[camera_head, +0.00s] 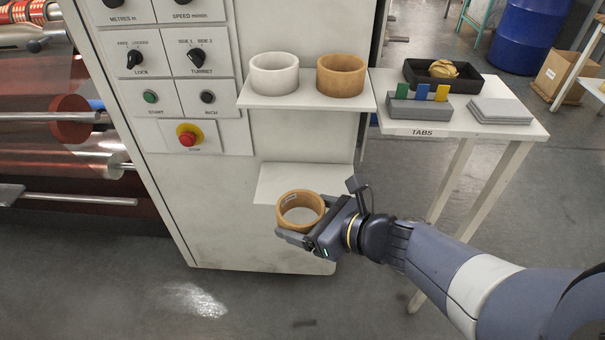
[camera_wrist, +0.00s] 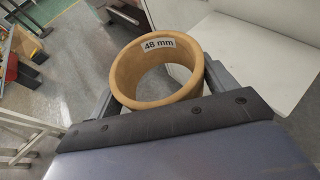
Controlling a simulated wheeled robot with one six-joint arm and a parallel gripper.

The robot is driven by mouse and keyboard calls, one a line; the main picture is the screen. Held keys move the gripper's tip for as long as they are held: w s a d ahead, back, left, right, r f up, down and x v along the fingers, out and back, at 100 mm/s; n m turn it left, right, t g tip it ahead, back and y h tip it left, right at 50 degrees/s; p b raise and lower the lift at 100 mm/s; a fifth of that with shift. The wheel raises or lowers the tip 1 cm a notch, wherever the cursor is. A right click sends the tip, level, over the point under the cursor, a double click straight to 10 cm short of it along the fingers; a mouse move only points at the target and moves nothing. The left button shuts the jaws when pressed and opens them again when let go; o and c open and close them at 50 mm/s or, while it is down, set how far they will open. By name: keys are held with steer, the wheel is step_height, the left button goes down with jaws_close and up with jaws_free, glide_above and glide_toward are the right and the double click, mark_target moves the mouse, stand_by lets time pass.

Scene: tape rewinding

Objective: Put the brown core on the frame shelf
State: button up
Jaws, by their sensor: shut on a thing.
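A brown core (camera_head: 301,223), a short open ring, is held in my gripper (camera_head: 303,228) in front of the lower shelf. In the wrist view the same brown core (camera_wrist: 156,57) sits between the two fingers and bears a "48 mm" label inside its rim. The fingers of my gripper (camera_wrist: 157,85) are shut on its outside. On the machine frame, the upper shelf (camera_head: 300,102) carries a white core (camera_head: 274,74) and another brown core (camera_head: 341,75) side by side. The lower shelf (camera_head: 275,182) shows bare; its near right part is hidden behind the held core and gripper.
A control panel (camera_head: 170,75) with knobs and a red stop button (camera_head: 188,138) is left of the shelves. A side table (camera_head: 520,125) marked TABS stands at right with a black tray (camera_head: 460,86), a grey block with coloured tabs (camera_head: 417,108) and grey sheets (camera_head: 500,111).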

glide_above(308, 184)
steer(key=s, duration=0.1)
steer(key=shift+s+b, duration=0.15)
steer(key=shift+b, duration=0.15)
steer(key=shift+w+f+b, duration=0.2)
steer(key=shift+w+f, duration=0.05)
steer(key=shift+f, duration=0.2)
steer(key=shift+w+f+b, duration=0.2)
steer(key=shift+f, duration=0.25)
step_height(308, 184, down, 5)
steer(key=shift+f+b, duration=0.1)
steer(key=shift+b, duration=1)
steer(key=shift+w, duration=0.15)
steer(key=shift+f, duration=0.15)
steer(key=o, duration=1)
steer(key=shift+o, duration=0.2)
